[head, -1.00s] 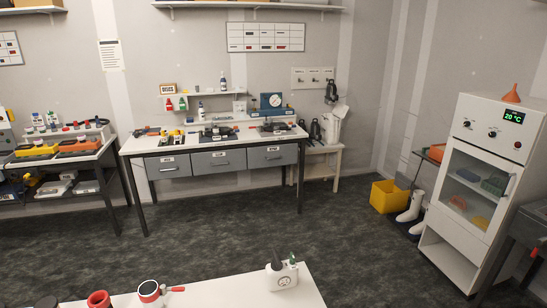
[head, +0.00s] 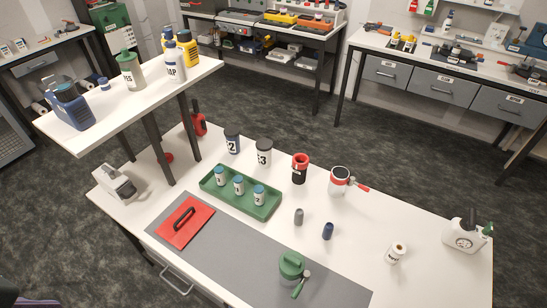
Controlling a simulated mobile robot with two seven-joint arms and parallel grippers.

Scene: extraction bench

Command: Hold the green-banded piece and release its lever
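The green-banded piece (head: 291,267) stands upright on the grey mat at the front of the white bench in the head view. It has a green top, and a lever (head: 300,284) with a green handle and a pale round end slants down at its front right side. It stands clear of the other things. Neither of my grippers shows in the head view.
A green tray (head: 268,211) with several small jars stands behind the mat (head: 225,245). A red plate with a black handle (head: 185,222) lies on the mat's left. Red-banded pieces (head: 340,180), small cylinders (head: 328,231) and a white jug (head: 464,236) stand around. A raised shelf (head: 130,110) overhangs the back left.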

